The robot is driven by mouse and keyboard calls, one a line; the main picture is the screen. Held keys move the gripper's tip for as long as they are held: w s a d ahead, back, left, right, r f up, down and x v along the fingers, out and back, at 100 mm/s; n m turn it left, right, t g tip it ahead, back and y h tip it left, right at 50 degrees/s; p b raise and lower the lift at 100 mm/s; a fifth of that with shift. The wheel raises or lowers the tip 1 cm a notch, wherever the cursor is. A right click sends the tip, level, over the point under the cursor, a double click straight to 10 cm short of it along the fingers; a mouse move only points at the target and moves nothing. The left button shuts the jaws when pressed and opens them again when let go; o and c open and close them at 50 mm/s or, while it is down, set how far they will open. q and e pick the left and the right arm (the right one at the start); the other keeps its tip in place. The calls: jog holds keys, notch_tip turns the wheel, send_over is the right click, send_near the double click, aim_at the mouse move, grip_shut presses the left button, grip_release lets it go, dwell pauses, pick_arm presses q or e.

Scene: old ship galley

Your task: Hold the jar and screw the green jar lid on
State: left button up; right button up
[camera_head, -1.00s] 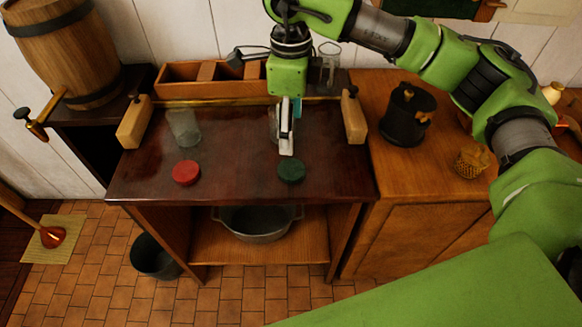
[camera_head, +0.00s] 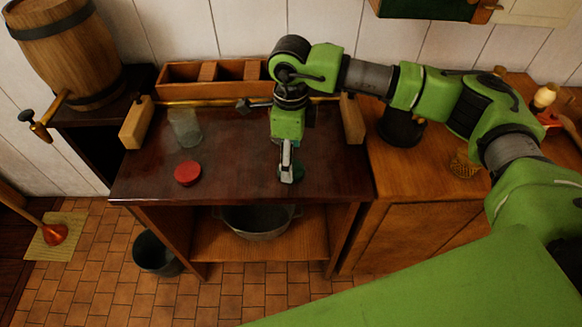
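The green lid (camera_head: 298,170) lies on the dark wooden table near its front right, partly hidden by my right gripper. My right gripper (camera_head: 286,178) points down at the lid, with its fingertips at or just over the lid's left part. I cannot tell whether the fingers touch the lid or how far apart they are. A clear glass jar (camera_head: 185,128) stands upright at the back left of the table, and a red lid (camera_head: 188,173) lies in front of it. Any jar behind my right arm is hidden. My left gripper is not in view.
A wooden divided box (camera_head: 190,88) and a brass rail (camera_head: 200,103) between wooden blocks (camera_head: 136,122) line the table's back. A dark pot (camera_head: 402,128) stands on the right counter, partly behind my arm. The table's front middle is clear.

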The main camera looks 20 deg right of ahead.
aim_at(298, 169)
jog(key=shift+w+d+f+p, duration=0.1)
jog(key=shift+f+p, duration=0.45)
jog(key=shift+f, duration=1.4)
jog(key=shift+c, duration=0.3)
jog(key=c, duration=0.8)
jog(key=shift+r, duration=0.1)
